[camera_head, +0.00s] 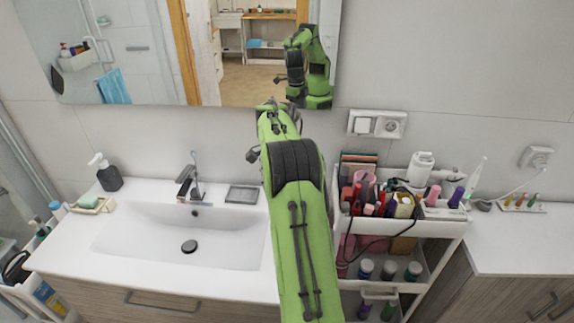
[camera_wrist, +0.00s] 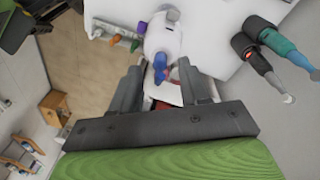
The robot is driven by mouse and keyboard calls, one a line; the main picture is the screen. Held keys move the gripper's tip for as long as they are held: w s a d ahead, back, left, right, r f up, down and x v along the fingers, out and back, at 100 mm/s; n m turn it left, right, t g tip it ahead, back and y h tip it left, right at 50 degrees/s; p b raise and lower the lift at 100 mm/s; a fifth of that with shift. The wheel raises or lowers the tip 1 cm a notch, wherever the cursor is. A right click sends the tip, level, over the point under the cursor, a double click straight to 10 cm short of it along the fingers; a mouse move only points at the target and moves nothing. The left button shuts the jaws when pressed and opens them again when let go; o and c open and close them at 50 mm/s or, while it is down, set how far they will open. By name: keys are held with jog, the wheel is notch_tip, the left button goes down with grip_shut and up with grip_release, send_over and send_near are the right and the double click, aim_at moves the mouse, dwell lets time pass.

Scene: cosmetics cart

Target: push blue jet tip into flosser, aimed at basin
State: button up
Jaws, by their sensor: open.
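In the wrist view my gripper (camera_wrist: 163,80) is open, with one grey finger on each side of a small blue piece, which looks like the blue jet tip (camera_wrist: 159,66). The blue piece lies against the near end of a rounded white body, likely the flosser (camera_wrist: 163,38). I cannot tell whether it is seated in it or only in front of it. Neither finger clearly touches it. In the head view my green arm hides the gripper. The white basin (camera_head: 145,241), with its dark drain and grey faucet (camera_head: 187,180), lies left of my arm.
A white cart (camera_head: 440,229) crowded with bottles and a dark cable stands right of my arm. A rack of coloured tips (camera_head: 521,205) is on the right counter. Two brush-like handles, one dark (camera_wrist: 258,61), one teal (camera_wrist: 282,45), lie right in the wrist view.

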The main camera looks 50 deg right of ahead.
notch_tip(320, 180, up, 13)
jog(key=w+p, duration=0.1)
jog(key=p, duration=0.3)
jog(key=shift+w+a+r+p, duration=0.15)
jog(key=shift+a+r+p, duration=0.05)
jog(key=shift+p, duration=0.2)
